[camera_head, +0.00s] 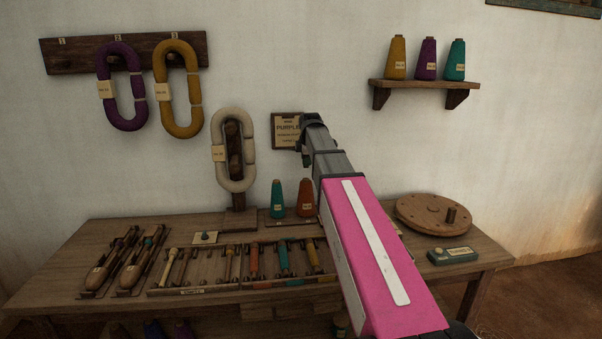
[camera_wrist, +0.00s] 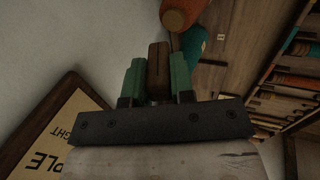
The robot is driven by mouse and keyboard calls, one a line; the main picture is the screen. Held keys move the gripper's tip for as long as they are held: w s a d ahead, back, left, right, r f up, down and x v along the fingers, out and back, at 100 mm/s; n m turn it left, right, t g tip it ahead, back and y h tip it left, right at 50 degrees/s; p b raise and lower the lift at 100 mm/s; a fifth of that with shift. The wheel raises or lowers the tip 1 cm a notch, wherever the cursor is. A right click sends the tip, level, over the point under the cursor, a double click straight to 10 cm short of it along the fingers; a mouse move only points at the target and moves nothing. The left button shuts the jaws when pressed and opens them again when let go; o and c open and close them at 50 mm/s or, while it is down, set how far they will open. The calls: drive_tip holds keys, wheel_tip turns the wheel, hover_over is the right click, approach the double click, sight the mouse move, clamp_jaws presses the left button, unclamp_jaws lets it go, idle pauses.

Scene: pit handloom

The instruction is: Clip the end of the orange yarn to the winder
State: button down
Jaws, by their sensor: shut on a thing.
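An orange yarn cone (camera_head: 305,198) stands on a small base at the back of the bench, beside a teal cone (camera_head: 277,199). Both show in the wrist view, orange (camera_wrist: 180,12) and teal (camera_wrist: 194,42). No loose orange yarn end is visible. A round wooden wheel with an upright peg (camera_head: 433,214), perhaps the winder, lies at the bench's right end. My gripper (camera_wrist: 157,75) is shut on a brown wooden piece (camera_wrist: 158,70) between its green fingers. In the head view my gripper is up by the wall sign; the fingers and piece are not clear there.
A framed PURPLE sign (camera_head: 287,131) hangs close to my gripper. A cream skein (camera_head: 234,150) hangs on a wooden stand to its left. The bench (camera_head: 95,240) holds shuttles and a rack of bobbins (camera_head: 230,265). A teal box (camera_head: 453,255) lies near the wheel.

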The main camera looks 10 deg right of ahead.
sight(307, 167)
drive_tip(key=shift+w+d+r, duration=0.1)
drive_tip(key=shift+w, duration=0.2)
drive_tip(key=shift+f, duration=2.55)
drive_tip(key=shift+r, duration=2.55)
